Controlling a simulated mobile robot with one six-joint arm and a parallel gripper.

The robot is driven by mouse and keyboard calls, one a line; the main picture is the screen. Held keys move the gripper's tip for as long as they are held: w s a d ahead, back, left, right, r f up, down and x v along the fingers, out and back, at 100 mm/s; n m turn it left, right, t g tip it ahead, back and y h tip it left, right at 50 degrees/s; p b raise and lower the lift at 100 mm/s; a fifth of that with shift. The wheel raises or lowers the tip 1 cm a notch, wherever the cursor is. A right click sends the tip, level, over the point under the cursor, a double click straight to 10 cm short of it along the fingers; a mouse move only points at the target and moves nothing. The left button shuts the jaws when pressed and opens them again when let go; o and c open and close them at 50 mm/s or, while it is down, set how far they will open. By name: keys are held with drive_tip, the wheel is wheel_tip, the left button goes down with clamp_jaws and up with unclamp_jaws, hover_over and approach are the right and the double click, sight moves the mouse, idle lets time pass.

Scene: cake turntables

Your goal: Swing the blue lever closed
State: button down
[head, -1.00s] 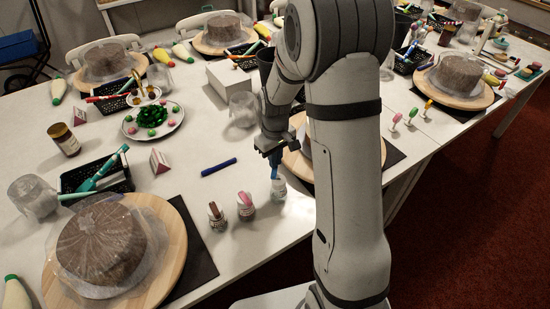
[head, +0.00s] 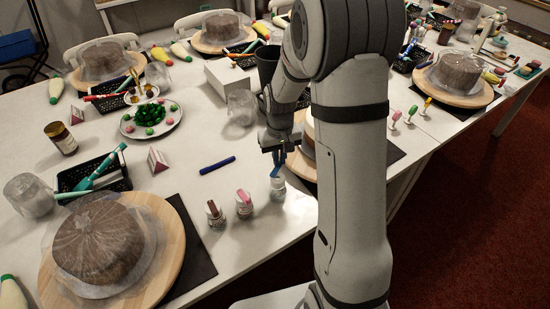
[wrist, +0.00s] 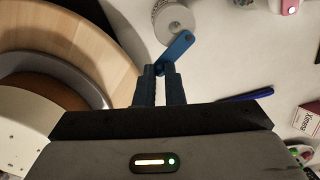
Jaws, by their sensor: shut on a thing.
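The blue lever (wrist: 181,45) is a short flat bar with a hole near its outer end. In the wrist view it slants from between my fingertips up to a small grey-white jar (wrist: 173,20). My gripper (wrist: 160,73) is shut on the lever's near end. In the head view my gripper (head: 278,156) is above the jar (head: 277,190), and the lever (head: 276,171) rises at a tilt from the jar's top. My fingers partly hide the lever's held end.
Two similar jars, with a brown top (head: 215,213) and a pink top (head: 244,203), stand left of it. A blue pen (head: 217,165) lies behind them. A wooden turntable (wrist: 85,45) is close on the left in the wrist view.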

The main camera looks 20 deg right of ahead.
drive_tip(key=shift+s+d+m, duration=0.3)
drive_tip(key=shift+m, duration=0.7)
idle(0.5)
drive_tip(key=c, duration=1.5)
unclamp_jaws()
wheel_tip(320, 180, up, 8)
